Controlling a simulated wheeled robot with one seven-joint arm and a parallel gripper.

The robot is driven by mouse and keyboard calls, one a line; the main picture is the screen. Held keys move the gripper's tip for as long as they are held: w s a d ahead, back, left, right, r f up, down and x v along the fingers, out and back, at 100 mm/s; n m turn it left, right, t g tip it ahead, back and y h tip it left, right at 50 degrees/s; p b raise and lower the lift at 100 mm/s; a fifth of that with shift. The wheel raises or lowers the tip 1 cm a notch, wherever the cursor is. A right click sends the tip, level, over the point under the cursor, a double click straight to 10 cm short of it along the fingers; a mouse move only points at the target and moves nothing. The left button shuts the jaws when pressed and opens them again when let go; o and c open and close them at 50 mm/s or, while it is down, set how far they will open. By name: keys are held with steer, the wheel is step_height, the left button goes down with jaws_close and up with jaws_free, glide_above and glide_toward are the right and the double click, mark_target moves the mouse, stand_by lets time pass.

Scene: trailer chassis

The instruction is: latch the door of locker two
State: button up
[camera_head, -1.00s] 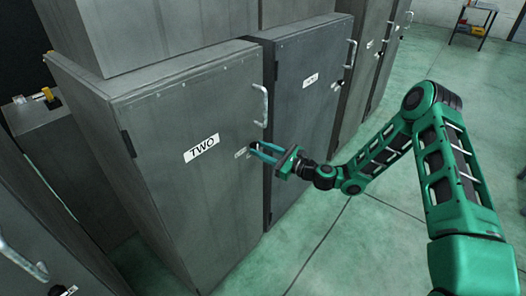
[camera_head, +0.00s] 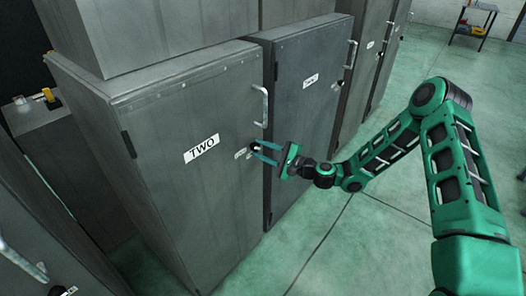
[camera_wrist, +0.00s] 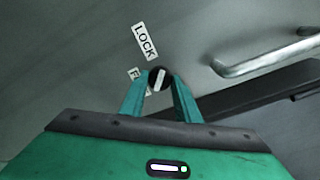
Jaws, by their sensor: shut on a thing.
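Locker two is the grey cabinet whose door (camera_head: 215,190) carries a white label, TWO (camera_head: 202,148). The door looks closed, with its bar handle (camera_head: 261,106) near the right edge. Below the handle is a small round latch knob, which my gripper (camera_head: 265,153) reaches from the right. In the wrist view my teal fingers (camera_wrist: 159,90) are shut on the black latch knob (camera_wrist: 153,84), which has a pale bar across it. A LOCK label (camera_wrist: 145,41) sits beside the knob; a second label (camera_wrist: 134,75) is partly hidden by a finger.
Another grey locker (camera_head: 308,110) stands right of locker two, with more lockers beyond. A locker with a handle (camera_head: 22,262) is at the near left. A small table (camera_head: 476,18) stands far off. The green floor (camera_head: 350,240) in front is clear.

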steer(key=n, duration=0.4)
steer(key=shift+s, duration=0.1)
steer(key=shift+s+f+n+h, duration=0.1)
steer(key=shift+n+h, duration=0.3)
steer(key=shift+n, duration=1.5)
steer(key=shift+a, duration=0.1)
steer(key=o, duration=1)
steer(key=shift+o, duration=0.2)
steer(key=shift+t, duration=0.3)
